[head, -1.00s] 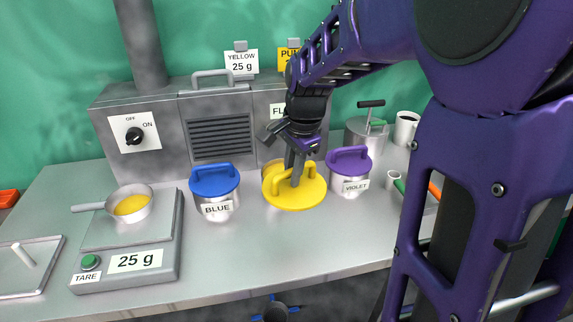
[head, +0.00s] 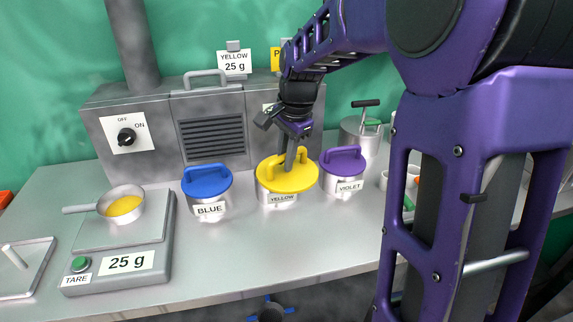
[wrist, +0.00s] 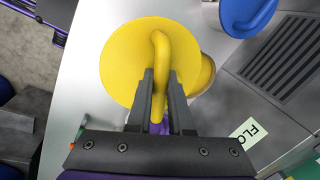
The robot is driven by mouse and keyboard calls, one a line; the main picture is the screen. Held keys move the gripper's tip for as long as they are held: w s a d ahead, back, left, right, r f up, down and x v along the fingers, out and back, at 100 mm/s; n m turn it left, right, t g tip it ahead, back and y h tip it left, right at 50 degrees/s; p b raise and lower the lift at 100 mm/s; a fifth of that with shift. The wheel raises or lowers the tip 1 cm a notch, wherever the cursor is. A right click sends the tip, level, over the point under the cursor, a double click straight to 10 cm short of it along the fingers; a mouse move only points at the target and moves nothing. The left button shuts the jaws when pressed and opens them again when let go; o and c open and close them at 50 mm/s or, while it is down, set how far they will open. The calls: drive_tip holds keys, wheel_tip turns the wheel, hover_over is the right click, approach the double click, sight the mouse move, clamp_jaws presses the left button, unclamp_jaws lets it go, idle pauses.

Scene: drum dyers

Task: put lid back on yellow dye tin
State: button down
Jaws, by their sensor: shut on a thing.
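My gripper (head: 289,162) is shut on the handle of the round yellow lid (head: 270,180). In the wrist view, both fingers (wrist: 160,92) pinch the handle of the lid (wrist: 122,62), which looks roughly level. The yellow dye tin (head: 280,204), with its YELLOW label, shows below the lid in the head view. In the wrist view, part of the tin (wrist: 208,72) with a yellow interior shows past the lid's right side, so the two are not seen lined up there. The gap between lid and rim cannot be judged.
The lidded blue tin (head: 209,190) stands left and the lidded violet tin (head: 345,178) close right. A scale (head: 122,262) bears a pan of yellow powder (head: 124,206). A grey machine (head: 160,130) stands behind. The bench front is clear.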

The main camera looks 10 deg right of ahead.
drive_tip(key=w+n, duration=0.3)
drive_tip(key=w, duration=1)
drive_tip(key=shift+w+f+y, duration=0.2)
drive_tip(key=shift+f+y, duration=0.05)
drive_tip(key=shift+y, duration=0.05)
drive_tip(key=s+d+b+x, duration=0.1)
drive_tip(key=b+x, duration=0.3)
drive_tip(key=x, duration=0.4)
drive_tip(key=shift+s+d+f, duration=0.15)
drive_tip(key=shift+s+f, duration=0.05)
drive_tip(key=shift+f, duration=0.2)
drive_tip(key=shift+f, duration=0.3)
idle(1.1)
drive_tip(key=c, duration=0.7)
unclamp_jaws()
drive_tip(key=shift+c, duration=0.2)
